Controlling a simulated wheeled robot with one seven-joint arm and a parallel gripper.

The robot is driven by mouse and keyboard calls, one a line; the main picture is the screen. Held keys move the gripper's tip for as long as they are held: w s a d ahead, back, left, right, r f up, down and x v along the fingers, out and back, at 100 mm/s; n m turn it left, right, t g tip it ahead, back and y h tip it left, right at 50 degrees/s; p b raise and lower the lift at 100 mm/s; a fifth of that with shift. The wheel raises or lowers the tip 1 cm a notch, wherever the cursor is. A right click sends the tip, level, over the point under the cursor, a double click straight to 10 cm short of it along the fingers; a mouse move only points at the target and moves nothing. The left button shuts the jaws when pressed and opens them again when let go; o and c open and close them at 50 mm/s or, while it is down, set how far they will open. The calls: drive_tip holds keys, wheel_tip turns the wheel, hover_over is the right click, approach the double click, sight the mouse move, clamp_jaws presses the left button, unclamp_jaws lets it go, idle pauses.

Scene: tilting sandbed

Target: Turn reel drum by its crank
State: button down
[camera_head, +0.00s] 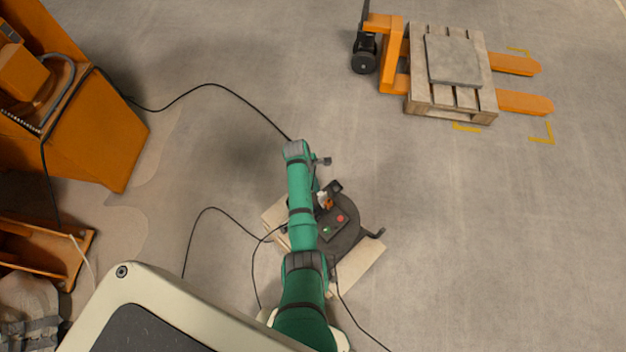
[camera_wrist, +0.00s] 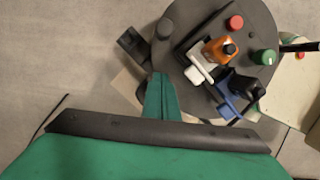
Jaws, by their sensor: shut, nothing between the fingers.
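The head view mostly hides the tips.
Pale boards (camera_head: 358,270) lie under the drum. Black cables (camera_head: 215,208) loop across the floor on the left. Orange machinery (camera_head: 85,120) stands at the left. A pallet truck (camera_head: 392,50) with a loaded pallet (camera_head: 482,105) is at the upper right. The floor to the right is clear.

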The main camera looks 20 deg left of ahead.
sight(330, 194)
drive_tip(key=d, duration=0.1)
drive_tip(key=w+d+f, duration=0.1)
drive_tip(key=shift+d+f, duration=0.2)
drive_tip(key=shift+d, duration=0.15)
drive_tip(key=shift+w+d, duration=0.25)
drive_tip(key=shift+d, duration=0.55)
